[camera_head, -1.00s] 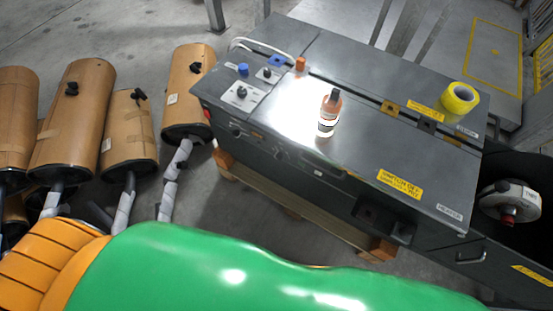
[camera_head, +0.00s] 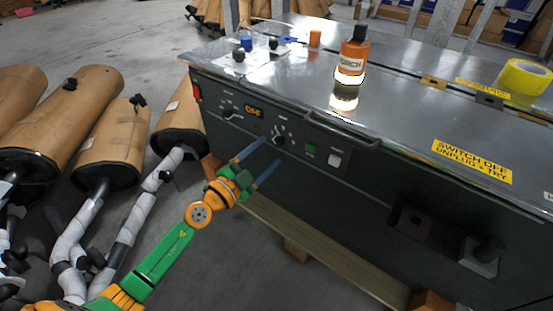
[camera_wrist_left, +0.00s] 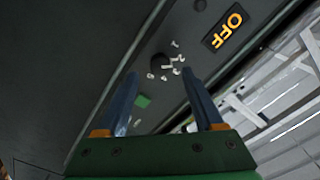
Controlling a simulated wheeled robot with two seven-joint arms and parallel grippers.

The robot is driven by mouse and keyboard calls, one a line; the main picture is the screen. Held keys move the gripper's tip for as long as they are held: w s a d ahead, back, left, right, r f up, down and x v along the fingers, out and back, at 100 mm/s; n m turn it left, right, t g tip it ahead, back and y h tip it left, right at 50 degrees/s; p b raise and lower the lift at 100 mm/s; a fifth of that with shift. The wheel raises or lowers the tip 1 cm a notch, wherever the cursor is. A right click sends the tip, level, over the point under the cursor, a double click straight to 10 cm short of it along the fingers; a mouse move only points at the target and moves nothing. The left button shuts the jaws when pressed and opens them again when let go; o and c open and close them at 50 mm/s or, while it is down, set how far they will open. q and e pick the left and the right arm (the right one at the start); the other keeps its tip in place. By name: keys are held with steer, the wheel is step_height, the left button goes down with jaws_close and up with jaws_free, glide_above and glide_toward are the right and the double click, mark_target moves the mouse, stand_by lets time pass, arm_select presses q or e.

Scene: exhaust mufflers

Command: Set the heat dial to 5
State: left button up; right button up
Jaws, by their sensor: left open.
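The machine's dark front panel carries two black dials. The right dial (camera_head: 279,139), ringed by white marks, sits between the lit OFF display (camera_head: 254,110) and a green switch (camera_head: 310,150). The left dial (camera_head: 228,113) is left of the display. No label says clearly which is the heat dial, and the settings are too small to read. My left gripper (camera_head: 272,150) is open and empty, its blue fingers pointing at the right dial. In the left wrist view the dial (camera_wrist_left: 158,62) appears between and just beyond the fingertips (camera_wrist_left: 160,76), apparently untouched. My right gripper is out of view.
A handle (camera_head: 343,131) juts from the front edge, right of the dials. Brown mufflers (camera_head: 68,112) stand at the left. Floor shows between them and the machine.

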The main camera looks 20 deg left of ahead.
mark_target(276, 144)
arm_select(q)
steer(key=x, duration=0.3)
steer(key=shift+w+b, duration=0.15)
steer(key=shift+b, duration=0.15)
steer(key=shift+w+d, duration=0.2)
steer(key=shift+w, duration=0.3)
jaws_close()
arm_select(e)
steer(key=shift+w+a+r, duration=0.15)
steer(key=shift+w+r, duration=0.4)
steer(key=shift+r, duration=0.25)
